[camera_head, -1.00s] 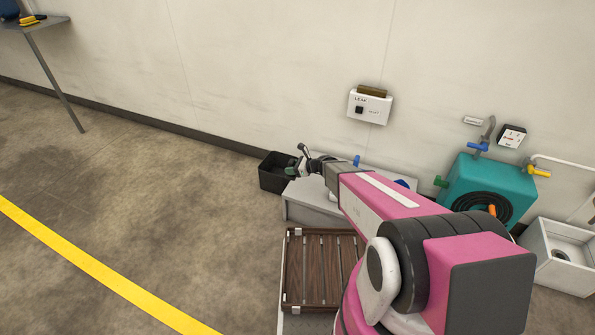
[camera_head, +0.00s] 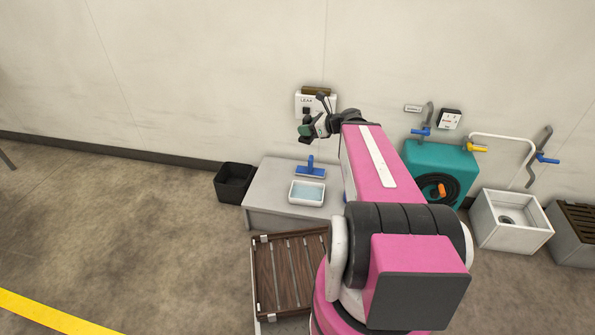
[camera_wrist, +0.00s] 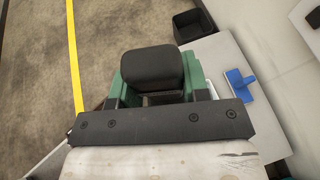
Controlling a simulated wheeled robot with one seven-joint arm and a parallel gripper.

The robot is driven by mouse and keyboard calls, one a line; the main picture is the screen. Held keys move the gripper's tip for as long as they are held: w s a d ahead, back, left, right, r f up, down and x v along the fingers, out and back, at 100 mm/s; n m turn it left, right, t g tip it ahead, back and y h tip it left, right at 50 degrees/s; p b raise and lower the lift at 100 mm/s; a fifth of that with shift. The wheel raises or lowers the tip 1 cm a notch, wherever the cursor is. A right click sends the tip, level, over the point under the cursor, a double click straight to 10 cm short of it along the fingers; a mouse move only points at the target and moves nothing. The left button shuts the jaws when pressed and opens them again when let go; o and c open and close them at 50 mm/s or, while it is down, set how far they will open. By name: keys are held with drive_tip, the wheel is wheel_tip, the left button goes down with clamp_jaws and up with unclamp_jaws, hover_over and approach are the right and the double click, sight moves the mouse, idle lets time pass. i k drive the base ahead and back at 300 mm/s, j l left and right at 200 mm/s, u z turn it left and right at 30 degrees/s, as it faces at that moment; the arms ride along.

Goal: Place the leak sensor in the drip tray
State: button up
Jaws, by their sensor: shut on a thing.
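A blue squeegee-like tool (camera_head: 311,172) lies behind the tray on the grey bench (camera_head: 262,190). A black bin (camera_head: 235,182) stands left of it. A white leak box (camera_head: 328,101) is on the wall behind my gripper. A wooden slatted rack (camera_head: 290,270) is in front.

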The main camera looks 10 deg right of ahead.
sight(307, 193)
drive_tip(key=j+z, duration=0.1)
drive_tip(key=z, duration=0.75)
drive_tip(key=j+z, duration=0.15)
drive_tip(key=z, duration=0.25)
drive_tip(key=k+j+z, duration=0.15)
drive_tip(key=j+z, duration=0.15)
drive_tip(key=j, duration=0.15)
drive_tip(key=k+j+z, duration=0.3)
drive_tip(key=j, duration=0.15)
drive_tip(key=k+j+z, duration=0.1)
drive_tip(key=j+z, duration=0.2)
drive_tip(key=k+j+z, duration=0.25)
drive_tip(key=j, duration=0.2)
drive_tip(key=k+j, duration=0.75)
drive_tip(key=z, duration=0.05)
